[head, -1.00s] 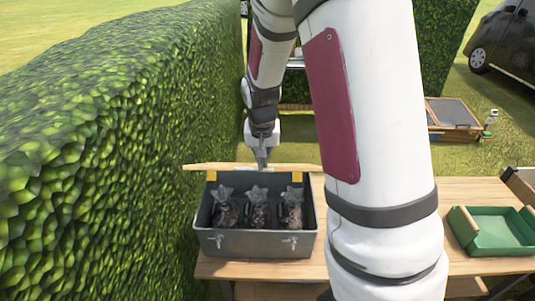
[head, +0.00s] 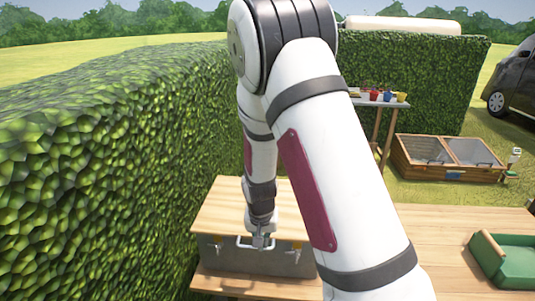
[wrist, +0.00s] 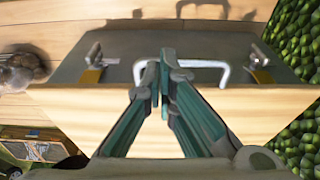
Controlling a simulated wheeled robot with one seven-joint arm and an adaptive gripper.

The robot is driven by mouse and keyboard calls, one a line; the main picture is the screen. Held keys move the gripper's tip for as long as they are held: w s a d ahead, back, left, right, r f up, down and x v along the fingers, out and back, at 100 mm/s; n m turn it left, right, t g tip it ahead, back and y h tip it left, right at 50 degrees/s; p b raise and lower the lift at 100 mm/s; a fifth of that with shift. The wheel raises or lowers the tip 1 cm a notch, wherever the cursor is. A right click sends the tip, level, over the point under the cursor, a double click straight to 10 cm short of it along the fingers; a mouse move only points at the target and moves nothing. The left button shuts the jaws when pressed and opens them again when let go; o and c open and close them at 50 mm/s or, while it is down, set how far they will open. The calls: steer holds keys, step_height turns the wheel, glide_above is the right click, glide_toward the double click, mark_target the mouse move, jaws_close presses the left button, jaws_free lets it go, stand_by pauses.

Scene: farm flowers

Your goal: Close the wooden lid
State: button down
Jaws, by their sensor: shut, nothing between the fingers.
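The wooden lid (head: 222,208) lies flat over the top of the dark grey box (head: 225,258) on the table. It hides the inside of the box. In the wrist view the lid (wrist: 70,118) meets the grey box front (wrist: 140,44) along its front edge. My gripper (head: 258,241) is at the lid's front edge, by the middle of the box front. In the wrist view my gripper (wrist: 161,62) is shut and empty, its tips over the white handle (wrist: 205,65). Whether they touch is unclear. A metal latch with a yellow tab (wrist: 93,68) shows on either side.
The wooden table (head: 430,245) has clear room right of the box, up to a green tray (head: 505,262). A tall hedge (head: 90,170) stands close on the left. A dark rounded bundle (wrist: 20,70) is in the wrist view.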

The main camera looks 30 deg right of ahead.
steer(key=shift+s+a+f+b, duration=0.1)
steer(key=shift+f+b, duration=0.2)
steer(key=shift+f, duration=0.7)
steer(key=s+a+r+p, duration=0.3)
steer(key=s+a+r, duration=0.2)
steer(key=s+r, duration=0.2)
steer(key=v, duration=0.2)
steer(key=shift+r, duration=0.35)
